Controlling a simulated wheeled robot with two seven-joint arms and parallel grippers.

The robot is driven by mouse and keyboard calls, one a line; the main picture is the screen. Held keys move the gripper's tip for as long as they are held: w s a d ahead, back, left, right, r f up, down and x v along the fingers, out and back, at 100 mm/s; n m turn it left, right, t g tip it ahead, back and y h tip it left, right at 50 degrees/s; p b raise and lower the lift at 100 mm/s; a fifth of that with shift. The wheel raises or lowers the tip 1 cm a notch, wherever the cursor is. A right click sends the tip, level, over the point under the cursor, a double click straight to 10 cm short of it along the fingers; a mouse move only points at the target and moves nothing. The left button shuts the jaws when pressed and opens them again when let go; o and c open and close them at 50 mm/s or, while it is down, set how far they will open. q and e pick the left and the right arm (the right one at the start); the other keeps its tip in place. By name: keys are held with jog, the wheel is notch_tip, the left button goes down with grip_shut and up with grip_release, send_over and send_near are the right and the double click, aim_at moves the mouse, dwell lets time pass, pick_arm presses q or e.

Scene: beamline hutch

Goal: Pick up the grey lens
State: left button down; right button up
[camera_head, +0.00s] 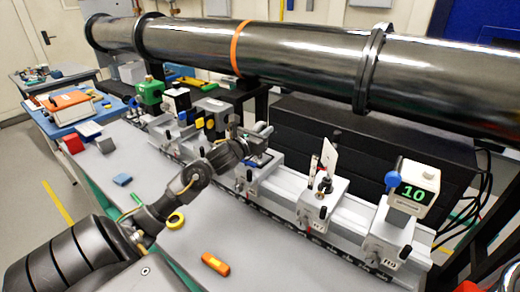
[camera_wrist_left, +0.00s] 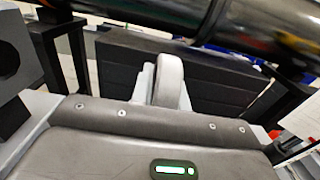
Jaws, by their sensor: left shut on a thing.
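The grey lens (camera_wrist_left: 171,82) shows in the left wrist view as a light grey round disc, seen nearly edge-on, standing just beyond the gripper body. My left gripper (camera_head: 259,144) is over the rail in the middle of the head view, at a carriage between the yellow-knobbed mount and the white card. It is shut on the lens. In the head view the gripper and wrist mostly hide the lens, and its lower edge is hidden in the wrist view. My right gripper is not in view.
A long dark metal pipe (camera_head: 290,52) runs above and behind the rail (camera_head: 276,189). Along the rail stand a green mount (camera_head: 150,92), a white card (camera_head: 328,160) and a display reading 10 (camera_head: 413,192).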

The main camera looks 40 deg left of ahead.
pick_arm(q)
jog(key=shift+r, duration=0.15)
jog(key=shift+r, duration=0.25)
jog(key=r, duration=0.1)
jog(key=r+b, duration=0.1)
jog(key=r, duration=0.1)
jog(key=shift+s+a+r, duration=0.1)
jog(key=shift+s+r, duration=0.1)
jog(key=shift+s, duration=0.15)
jog(key=s+a+r, duration=0.2)
jog(key=s+r, duration=0.7)
jog(key=s, duration=0.4)
jog(key=shift+a, duration=0.3)
jog(key=shift+f, duration=0.15)
